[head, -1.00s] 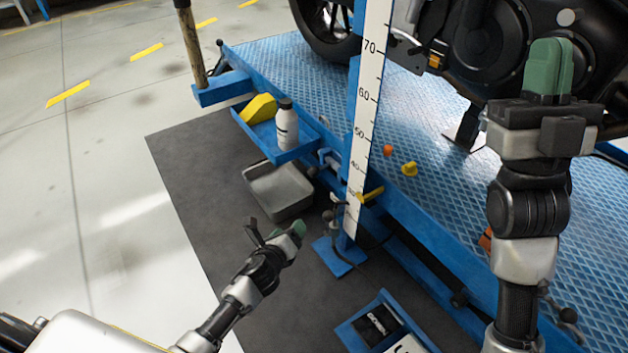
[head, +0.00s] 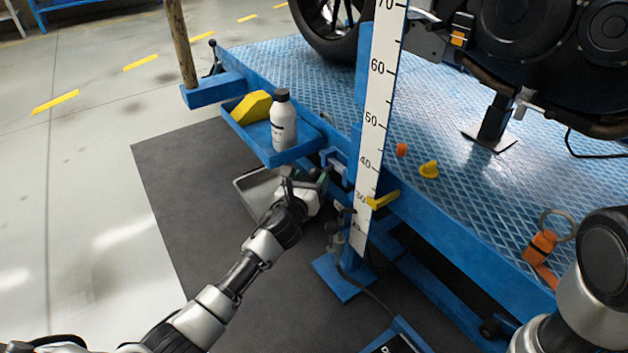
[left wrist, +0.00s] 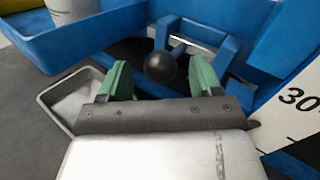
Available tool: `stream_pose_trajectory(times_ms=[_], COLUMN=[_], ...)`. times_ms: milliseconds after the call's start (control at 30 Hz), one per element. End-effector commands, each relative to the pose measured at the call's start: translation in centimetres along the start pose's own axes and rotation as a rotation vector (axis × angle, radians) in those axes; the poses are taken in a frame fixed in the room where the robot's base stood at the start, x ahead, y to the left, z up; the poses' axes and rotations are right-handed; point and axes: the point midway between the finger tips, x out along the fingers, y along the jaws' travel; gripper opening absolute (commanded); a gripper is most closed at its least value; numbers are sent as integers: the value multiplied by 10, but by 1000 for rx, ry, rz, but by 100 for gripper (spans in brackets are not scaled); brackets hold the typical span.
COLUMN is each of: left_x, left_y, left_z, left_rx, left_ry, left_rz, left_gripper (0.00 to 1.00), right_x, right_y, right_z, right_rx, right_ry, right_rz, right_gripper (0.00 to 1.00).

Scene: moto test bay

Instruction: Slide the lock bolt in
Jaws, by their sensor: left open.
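The lock bolt shows in the left wrist view as a round black knob (left wrist: 160,67) in front of a blue bracket (left wrist: 205,38) with a pale metal bar. In the head view the bracket (head: 336,163) sits on the lift's side edge, left of the white scale; the knob is hidden there. My left gripper (head: 308,186) is just below and left of the bracket. In the left wrist view its green fingers (left wrist: 160,80) are open, one on each side of the knob in the picture, with no visible contact. My right gripper is out of view.
A blue side tray (head: 308,148) holds a white bottle (head: 283,120) and a yellow block (head: 251,107) just above my left gripper. A grey bin (head: 247,187) is below. The scale post (head: 377,110) with a yellow handle (head: 383,200) stands close to the right.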

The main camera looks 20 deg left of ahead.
Motion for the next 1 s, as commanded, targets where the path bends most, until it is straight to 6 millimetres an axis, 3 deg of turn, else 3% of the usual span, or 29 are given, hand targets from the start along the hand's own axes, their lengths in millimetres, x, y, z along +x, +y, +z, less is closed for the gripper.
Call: stream_pose_trajectory(times_ms=[200, 533, 900, 1000], left_x=[22, 25, 25, 25], left_y=[0, 0, 0, 0], left_z=[-1, 0, 0, 0], left_rx=[-1, -2, -2, -2], left_ry=[-1, 1, 0, 1], left_rz=[-1, 0, 1, 1], left_gripper=[64, 64, 8, 0], right_x=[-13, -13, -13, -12], right_y=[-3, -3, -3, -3], right_z=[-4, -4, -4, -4], right_rx=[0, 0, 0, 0], right_ry=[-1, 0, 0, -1], right_rz=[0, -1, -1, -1], right_gripper=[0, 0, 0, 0])
